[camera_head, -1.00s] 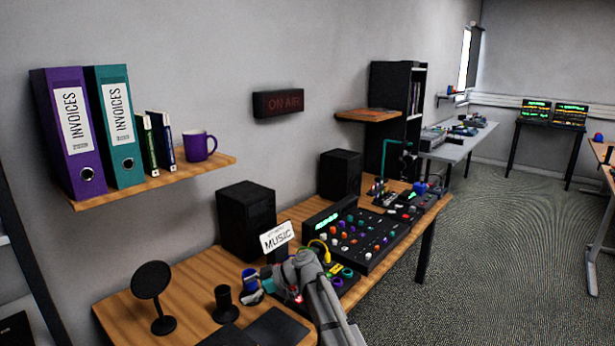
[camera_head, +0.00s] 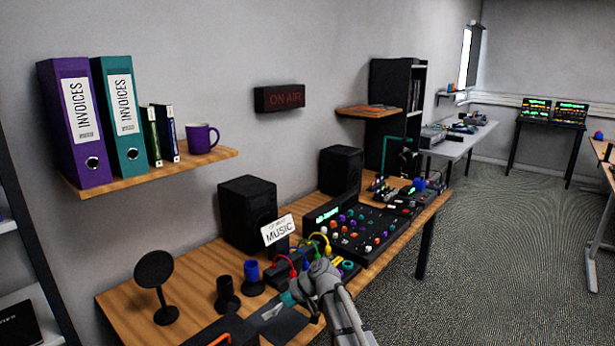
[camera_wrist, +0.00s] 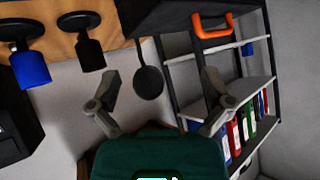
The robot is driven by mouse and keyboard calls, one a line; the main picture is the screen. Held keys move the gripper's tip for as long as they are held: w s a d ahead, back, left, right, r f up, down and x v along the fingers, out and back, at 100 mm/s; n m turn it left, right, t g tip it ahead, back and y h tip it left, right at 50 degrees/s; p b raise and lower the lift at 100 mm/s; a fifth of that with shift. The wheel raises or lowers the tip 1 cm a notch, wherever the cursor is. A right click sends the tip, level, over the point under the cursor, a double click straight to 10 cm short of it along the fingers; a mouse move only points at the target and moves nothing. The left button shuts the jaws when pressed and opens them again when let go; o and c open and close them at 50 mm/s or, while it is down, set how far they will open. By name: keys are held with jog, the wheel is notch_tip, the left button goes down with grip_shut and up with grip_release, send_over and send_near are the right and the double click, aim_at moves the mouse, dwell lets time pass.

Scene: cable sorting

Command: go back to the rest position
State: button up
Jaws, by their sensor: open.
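My gripper (camera_head: 273,311) is over the front part of the wooden desk (camera_head: 190,268), in front of the mixer. In the wrist view its two fingers (camera_wrist: 160,92) are spread wide with nothing held between them. A blue cup-like holder (camera_head: 252,279) and a black one (camera_head: 227,295) stand on the desk to the left of my gripper. Both also show at the upper left of the wrist view, the blue one (camera_wrist: 31,68) and the black one (camera_wrist: 90,54).
A round black disc on a stand (camera_head: 155,270) is at the desk's left. A shelf (camera_head: 200,160) with binders and a purple mug hangs above. An orange handle (camera_wrist: 212,24) shows near a shelving rack (camera_wrist: 245,100).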

jog(key=s+d+f+m+h+b, duration=0.3)
jog(key=s+d+f+m+h, duration=0.15)
jog(key=d, duration=0.45)
jog(key=s+d+f+m+h+b, duration=0.25)
jog(key=s+d+f+m, duration=0.3)
jog(key=d, duration=0.35)
jog(key=s+d+f+m+h+b, duration=0.2)
jog(key=s+d+f+m+h, duration=0.3)
jog(key=d, duration=0.4)
notch_tip(320, 180, up, 18)
jog(key=y+p, duration=0.1)
jog(key=p, duration=1.7)
jog(key=shift+d+t, duration=0.15)
jog(key=shift+t, duration=0.25)
jog(key=shift+f, duration=0.1)
